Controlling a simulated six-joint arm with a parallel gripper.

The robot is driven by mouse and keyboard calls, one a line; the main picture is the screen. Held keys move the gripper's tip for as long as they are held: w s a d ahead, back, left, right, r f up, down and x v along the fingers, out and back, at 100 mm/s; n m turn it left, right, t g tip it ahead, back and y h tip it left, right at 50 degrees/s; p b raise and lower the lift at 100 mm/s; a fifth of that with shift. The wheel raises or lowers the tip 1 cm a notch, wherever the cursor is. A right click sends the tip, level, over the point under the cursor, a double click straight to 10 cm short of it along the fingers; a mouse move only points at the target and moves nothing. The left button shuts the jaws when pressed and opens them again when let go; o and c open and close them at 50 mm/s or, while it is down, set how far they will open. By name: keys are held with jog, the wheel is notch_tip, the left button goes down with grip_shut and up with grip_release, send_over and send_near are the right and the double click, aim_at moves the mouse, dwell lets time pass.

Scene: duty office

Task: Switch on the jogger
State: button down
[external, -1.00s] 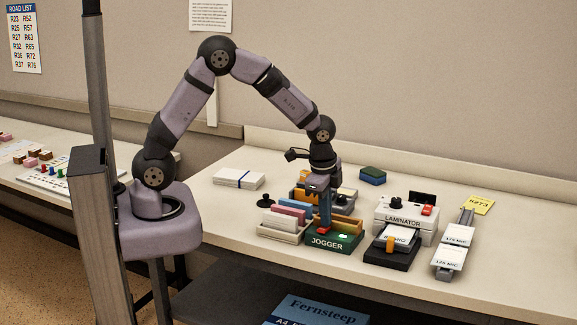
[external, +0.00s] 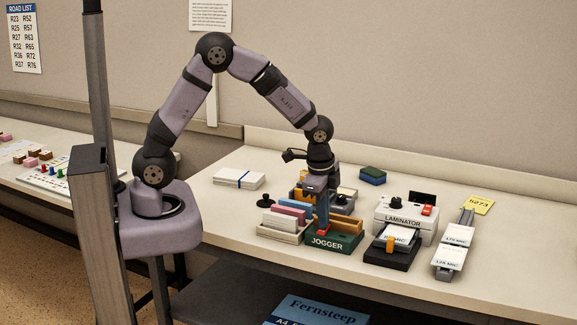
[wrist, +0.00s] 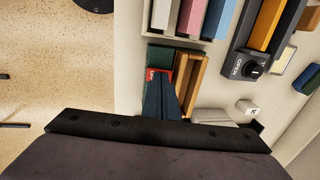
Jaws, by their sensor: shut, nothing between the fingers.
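The jogger (external: 334,241) is a dark green box with a white label on its front, near the front of the bench. No bright light shows on its top. My gripper (external: 323,229) points down over its left part, with shut, empty fingers. A red part sits at the fingertips, and I take it to be the jogger's switch. In the wrist view the dark blue fingers (wrist: 161,82) reach this red switch (wrist: 153,74), partly covering it. The green jogger top (wrist: 158,55) shows beside it. Whether the fingertips press the switch or only hover is unclear.
A rack with coloured slips (external: 282,222) stands close left of the jogger. The laminator (external: 404,221) with its red switch is to the right, and a grey rail with cards (external: 453,247) is beyond it. A white paper pack (external: 238,179) lies at the back left.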

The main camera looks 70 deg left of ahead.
aim_at(322, 231)
jog(key=r+p, duration=0.3)
jog(key=r, duration=0.1)
jog(key=shift+s+d, duration=0.25)
jog(key=shift+d+r+b, duration=0.1)
jog(key=shift+r+b, duration=0.2)
jog(key=shift+r, duration=0.1)
notch_tip(322, 231, up, 9)
jog(key=s+d+b, duration=0.1)
jog(key=b, duration=0.1)
jog(key=shift+s+f, duration=0.15)
jog(key=shift+f+b, duration=0.15)
jog(key=shift+b, duration=0.4)
jog(key=b, duration=0.2)
jog(key=w+b, duration=0.1)
jog(key=b, duration=0.1)
jog(key=shift+a+r, duration=0.25)
jog(key=shift+a, duration=0.15)
